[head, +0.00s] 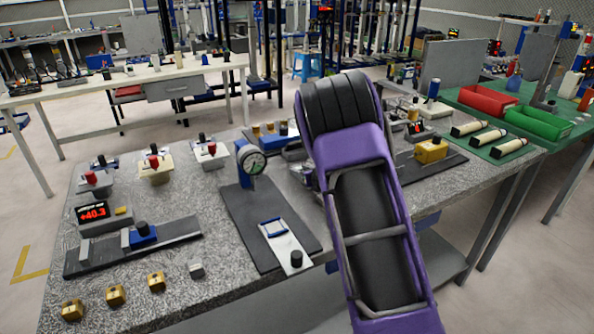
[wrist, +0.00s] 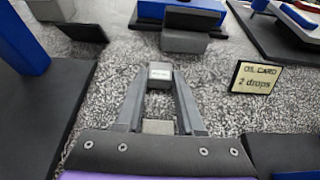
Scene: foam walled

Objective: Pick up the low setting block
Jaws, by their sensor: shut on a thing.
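In the wrist view my gripper (wrist: 161,82) is shut on a small dark grey block with a pale label on its top, the low setting block (wrist: 160,84). The label is too small to read. The block sits between the two fingertips, and I cannot tell whether it touches the table below. In the head view my purple and black arm hides the block and most of the gripper.
An oil card (wrist: 255,78) reading "2 drops" lies right of the fingers. A grey block (wrist: 186,40) stands just beyond. In the head view a dial gauge (head: 251,161) stands left of my arm on the speckled table (head: 190,225).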

